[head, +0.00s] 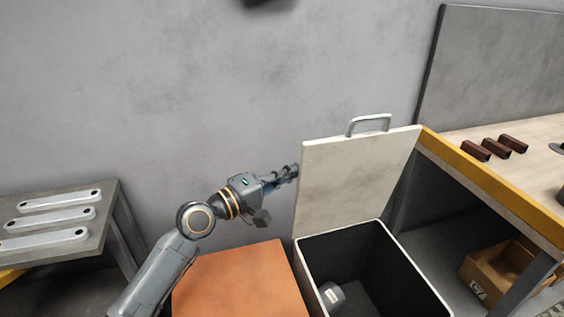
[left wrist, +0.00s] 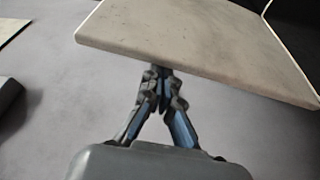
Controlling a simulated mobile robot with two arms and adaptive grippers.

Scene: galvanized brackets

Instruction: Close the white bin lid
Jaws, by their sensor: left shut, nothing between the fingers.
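The white bin lid (head: 352,178) stands raised at the back of the bin, with a grey handle (head: 368,122) on its top edge. The bin (head: 372,228) is open, with a white rim and dark inside. My left gripper (head: 294,171) is shut and empty at the lid's left edge. In the left wrist view the lid (left wrist: 190,40) spans the top, and the shut fingertips (left wrist: 160,72) are at its edge; I cannot tell whether they touch. My right gripper is not in view.
An orange-brown box top (head: 240,280) is left of the bin. A workbench (head: 480,180) with brown blocks (head: 475,150) and a cardboard box (head: 495,270) below is at right. A table with metal brackets (head: 50,219) is at left.

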